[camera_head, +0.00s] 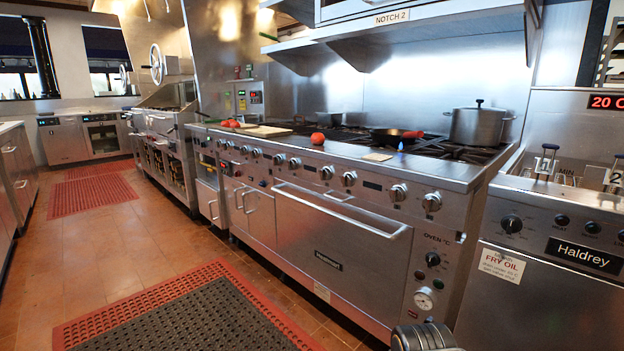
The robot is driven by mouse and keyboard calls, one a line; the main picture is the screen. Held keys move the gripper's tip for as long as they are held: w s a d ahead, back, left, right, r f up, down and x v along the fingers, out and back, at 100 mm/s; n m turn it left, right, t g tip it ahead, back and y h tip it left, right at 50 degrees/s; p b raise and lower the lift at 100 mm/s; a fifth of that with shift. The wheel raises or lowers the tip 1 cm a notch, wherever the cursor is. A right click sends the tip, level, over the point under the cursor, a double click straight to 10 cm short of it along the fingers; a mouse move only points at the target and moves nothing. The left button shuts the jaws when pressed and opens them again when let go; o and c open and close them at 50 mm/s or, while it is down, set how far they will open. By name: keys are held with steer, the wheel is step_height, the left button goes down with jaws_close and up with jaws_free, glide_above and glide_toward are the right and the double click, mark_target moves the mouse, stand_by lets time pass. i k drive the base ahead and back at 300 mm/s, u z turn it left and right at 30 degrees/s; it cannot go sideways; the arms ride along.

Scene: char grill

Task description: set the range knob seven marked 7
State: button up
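The range (330,210) is a long steel cooker with a row of round silver knobs along its front panel. The nearest knob (432,202) is at the right end; another knob (398,192) is just left of it. Further left are a third knob (348,179) and several smaller-looking ones. Number marks beside the knobs are too small to read, so I cannot tell which is 7. A dark part of my arm shows at the bottom edge. My gripper's fingers are not visible, and nothing touches the knobs.
A steel pot (478,127) and a dark pan (393,136) stand on the range top near a blue flame. An oven door handle (340,210) juts out below the knobs. A fryer (540,260) stands at right. A red-edged black mat (185,315) lies on open floor.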

mark_target(326, 174)
steer(key=u, duration=0.6)
steer(key=i, duration=0.6)
steer(key=u, duration=0.55)
